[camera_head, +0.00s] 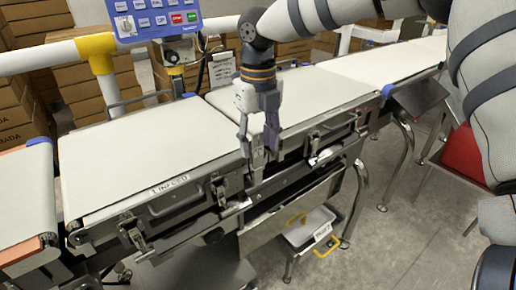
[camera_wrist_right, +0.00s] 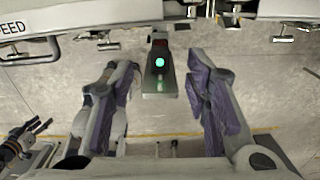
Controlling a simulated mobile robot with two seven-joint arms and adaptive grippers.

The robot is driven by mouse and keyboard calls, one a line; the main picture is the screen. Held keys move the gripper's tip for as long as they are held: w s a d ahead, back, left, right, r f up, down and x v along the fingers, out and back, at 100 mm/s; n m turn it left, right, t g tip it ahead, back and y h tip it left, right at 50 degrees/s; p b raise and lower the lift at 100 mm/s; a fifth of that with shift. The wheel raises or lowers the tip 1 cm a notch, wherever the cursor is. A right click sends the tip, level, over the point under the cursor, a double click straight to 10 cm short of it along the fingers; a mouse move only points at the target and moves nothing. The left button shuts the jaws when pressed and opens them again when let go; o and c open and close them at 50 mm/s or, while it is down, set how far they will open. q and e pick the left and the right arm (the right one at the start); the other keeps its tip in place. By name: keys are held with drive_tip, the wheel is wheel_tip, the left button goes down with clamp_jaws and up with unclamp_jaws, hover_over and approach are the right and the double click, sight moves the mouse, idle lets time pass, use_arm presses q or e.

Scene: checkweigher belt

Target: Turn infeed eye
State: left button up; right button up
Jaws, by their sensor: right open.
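The infeed eye (camera_wrist_right: 159,62), a small grey sensor block with a lit green lamp and a dark reddish window above it, shows in the right wrist view. It sits at the belt frame's edge, between and beyond my right gripper's fingers. My right gripper (camera_wrist_right: 163,100) is open, with purple-lined fingers apart and nothing between them. In the head view my right gripper (camera_head: 262,165) points down at the front side of the conveyor, by the gap between two belts. I cannot pick out the eye there.
The belt labelled INFEED (camera_head: 150,150) lies left of the gripper, and another belt (camera_head: 300,92) lies right. Metal latches and rails line the front side. A blue control panel (camera_head: 155,20) stands behind. A grey bin with yellow handles (camera_head: 311,230) is below.

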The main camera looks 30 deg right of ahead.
wheel_tip(320, 180, down, 2)
drive_tip(key=shift+f, duration=0.1)
clamp_jaws()
drive_tip(key=shift+r+n, duration=0.2)
drive_tip(key=shift+n, duration=0.1)
drive_tip(key=shift+w+d+f, duration=0.1)
drive_tip(key=shift+f, duration=0.05)
unclamp_jaws()
